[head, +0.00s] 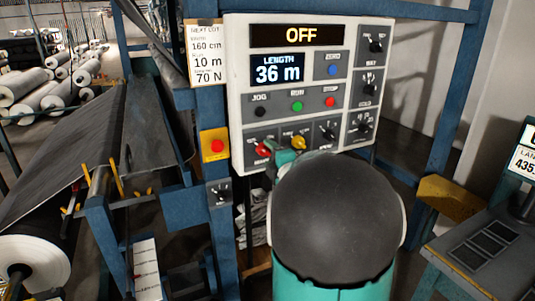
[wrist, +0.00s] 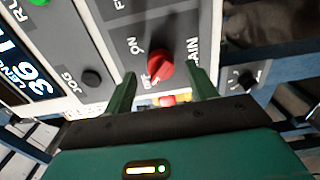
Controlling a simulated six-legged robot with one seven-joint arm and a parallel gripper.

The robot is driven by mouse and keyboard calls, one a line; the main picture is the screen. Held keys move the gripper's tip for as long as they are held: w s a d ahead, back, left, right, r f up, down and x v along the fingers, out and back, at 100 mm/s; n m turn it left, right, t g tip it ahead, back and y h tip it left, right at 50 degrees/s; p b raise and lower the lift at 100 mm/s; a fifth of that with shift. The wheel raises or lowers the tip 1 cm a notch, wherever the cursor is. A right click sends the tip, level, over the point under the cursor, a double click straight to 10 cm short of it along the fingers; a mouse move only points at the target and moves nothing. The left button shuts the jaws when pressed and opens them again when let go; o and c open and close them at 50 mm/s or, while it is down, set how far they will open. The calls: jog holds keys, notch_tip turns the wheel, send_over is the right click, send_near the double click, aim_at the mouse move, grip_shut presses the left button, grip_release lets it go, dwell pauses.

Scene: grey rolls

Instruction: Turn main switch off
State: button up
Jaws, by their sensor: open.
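The red main switch knob (wrist: 160,66) is on the control panel (head: 240,100), between labels ON and OFF in the wrist view. Its ridge looks turned toward the OFF side. It also shows at the panel's lower left in the head view (head: 262,149). The panel's top display (head: 301,35) reads OFF. My gripper (wrist: 163,74) is open, with one green finger on each side of the knob in the wrist view. I cannot tell whether the fingers touch it. In the head view my gripper (head: 284,157) is partly hidden behind my arm.
A red stop button on a yellow box (head: 214,146) is left of the panel. A yellow knob (head: 298,143) and a black selector (head: 326,131) sit right of the main switch. A blue frame post (head: 220,245) stands below. White rolls (head: 35,92) lie far left.

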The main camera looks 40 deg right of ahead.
jog(key=v, duration=1.1)
jog(key=shift+s, duration=0.15)
jog(key=shift+a, duration=0.15)
jog(key=a+f+m+g, duration=0.2)
jog(key=a+m+g, duration=0.4)
jog(key=a+m, duration=0.7)
jog(key=s+a+f+g+y, duration=0.1)
jog(key=s+a+g, duration=0.1)
jog(key=a, duration=0.4)
jog(key=s+a+f+m+g+y, duration=0.1)
jog(key=s+a+g+y, duration=0.1)
jog(key=s+a, duration=0.3)
jog(key=s+a+f+m+g+y, duration=0.1)
jog(key=s+a, duration=0.3)
jog(key=a, duration=0.5)
jog(key=shift+s+f+g+y, duration=0.15)
jog(key=shift+f+g+y, duration=0.25)
jog(key=shift+f+y, duration=0.1)
jog(key=shift+a, duration=0.1)
